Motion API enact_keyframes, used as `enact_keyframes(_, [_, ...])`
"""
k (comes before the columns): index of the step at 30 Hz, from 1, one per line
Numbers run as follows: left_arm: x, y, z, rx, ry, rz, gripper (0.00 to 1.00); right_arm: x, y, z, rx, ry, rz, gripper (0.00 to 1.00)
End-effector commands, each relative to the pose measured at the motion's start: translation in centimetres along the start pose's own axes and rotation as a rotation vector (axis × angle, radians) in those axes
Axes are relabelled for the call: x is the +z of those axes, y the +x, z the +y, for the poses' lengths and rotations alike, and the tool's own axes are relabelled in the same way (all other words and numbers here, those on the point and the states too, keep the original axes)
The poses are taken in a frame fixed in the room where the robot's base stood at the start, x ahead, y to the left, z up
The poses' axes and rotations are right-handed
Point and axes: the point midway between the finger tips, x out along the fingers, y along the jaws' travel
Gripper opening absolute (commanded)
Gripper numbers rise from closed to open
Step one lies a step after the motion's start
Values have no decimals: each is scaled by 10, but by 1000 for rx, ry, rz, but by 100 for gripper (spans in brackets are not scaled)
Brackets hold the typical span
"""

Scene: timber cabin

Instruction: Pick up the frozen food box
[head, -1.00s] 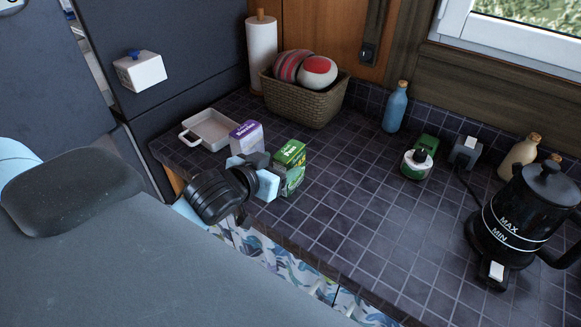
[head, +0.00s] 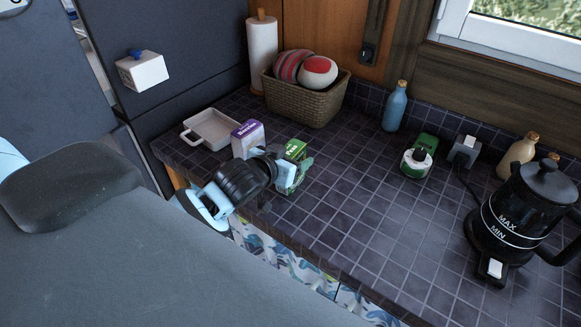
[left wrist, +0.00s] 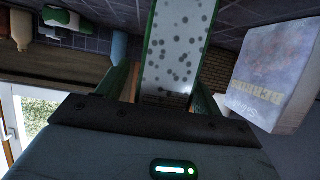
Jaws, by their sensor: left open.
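A green frozen food box (head: 296,149) stands upright on the dark tiled counter, partly hidden by my left gripper (head: 284,168). A white and purple box (head: 248,138) stands just behind and to its left. My left gripper is open, its fingers to either side of the green box. In the left wrist view, the green box (left wrist: 178,45) shows a pale spotted face with green edges between the two fingers (left wrist: 165,92). I cannot tell whether either finger touches it. The other box (left wrist: 275,75) is close at the right there. My right gripper is not in view.
A white dish (head: 211,128) lies at the counter's left end, near the dark fridge. A wicker basket (head: 300,100), paper roll (head: 262,55) and blue bottle (head: 395,108) stand behind. A black kettle (head: 520,225) is at right. The counter's middle is clear.

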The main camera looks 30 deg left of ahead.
Motion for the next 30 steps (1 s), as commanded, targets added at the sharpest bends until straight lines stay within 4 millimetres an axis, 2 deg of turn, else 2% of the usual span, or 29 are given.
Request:
enact_keyframes(2, [0, 0, 0, 0, 0, -1, 60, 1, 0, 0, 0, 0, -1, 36])
enact_keyframes(14, [0, 0, 0, 0, 0, -1, 8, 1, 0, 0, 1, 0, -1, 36])
enact_keyframes(23, [-3, 0, 0, 0, 0, 3, 8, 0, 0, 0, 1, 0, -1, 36])
enact_keyframes(30, [-21, 2, -6, -1, 1, 7, 8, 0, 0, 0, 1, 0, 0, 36])
